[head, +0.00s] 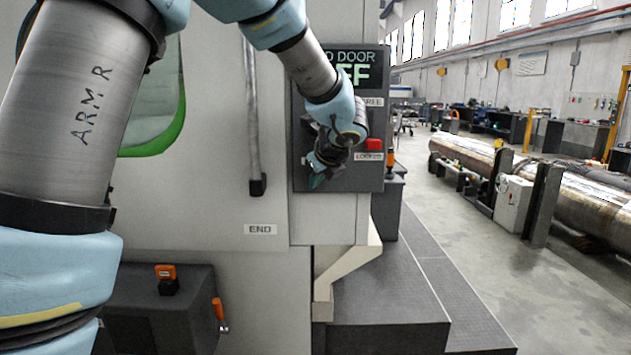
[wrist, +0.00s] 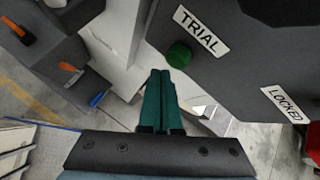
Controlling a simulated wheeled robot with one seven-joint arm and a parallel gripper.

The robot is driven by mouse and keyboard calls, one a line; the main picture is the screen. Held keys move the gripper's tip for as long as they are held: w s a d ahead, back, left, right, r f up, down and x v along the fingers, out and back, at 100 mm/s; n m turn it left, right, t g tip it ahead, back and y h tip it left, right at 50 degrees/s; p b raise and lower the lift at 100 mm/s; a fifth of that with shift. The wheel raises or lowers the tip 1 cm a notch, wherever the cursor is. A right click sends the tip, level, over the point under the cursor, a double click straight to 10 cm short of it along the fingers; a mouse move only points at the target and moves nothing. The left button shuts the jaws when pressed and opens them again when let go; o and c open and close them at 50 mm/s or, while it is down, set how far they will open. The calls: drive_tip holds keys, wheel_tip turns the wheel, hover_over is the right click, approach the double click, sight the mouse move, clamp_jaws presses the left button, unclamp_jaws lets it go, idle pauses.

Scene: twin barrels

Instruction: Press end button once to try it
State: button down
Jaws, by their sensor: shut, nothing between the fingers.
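A white END label (head: 260,229) is on the machine's pale front, below a hanging grey rod with a black lower end (head: 258,187). I see no button right at that label. A green round button (wrist: 179,55) sits beside a TRIAL label (wrist: 201,31) on the dark control panel (head: 300,120) in the wrist view. My gripper (head: 317,181) is in front of the panel's lower left in the head view. Its teal fingers (wrist: 160,72) are shut and empty, with tips just left of and below the green button in the wrist view. I cannot tell whether they touch it.
A red button (head: 373,144) sits above a LOCKED label (head: 369,156), with a FREE label (head: 371,101) higher up. My arm partly hides the green-lettered display (head: 370,75). A dark box with an orange-topped switch (head: 166,272) and dark steps (head: 390,310) stand below.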

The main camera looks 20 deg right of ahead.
drive_tip(key=shift+w+d, duration=0.1)
drive_tip(key=shift+w, duration=0.05)
idle(0.4)
drive_tip(key=shift+w+d, duration=0.1)
drive_tip(key=shift+w, duration=0.15)
drive_tip(key=shift+w+d+p, duration=0.25)
drive_tip(key=shift+w+p, duration=0.1)
drive_tip(key=shift+w, duration=0.25)
idle(0.8)
drive_tip(key=shift+s+a, duration=0.1)
drive_tip(key=shift+s, duration=0.1)
drive_tip(key=shift+s+a+b, duration=0.35)
drive_tip(key=shift+s+b, duration=0.05)
drive_tip(key=shift+s, duration=0.35)
drive_tip(key=s, duration=0.1)
drive_tip(key=s+a+b, duration=0.1)
drive_tip(key=s, duration=0.1)
drive_tip(key=s+a, duration=0.1)
drive_tip(key=shift+s, duration=0.3)
drive_tip(key=shift+a, duration=0.1)
idle(0.8)
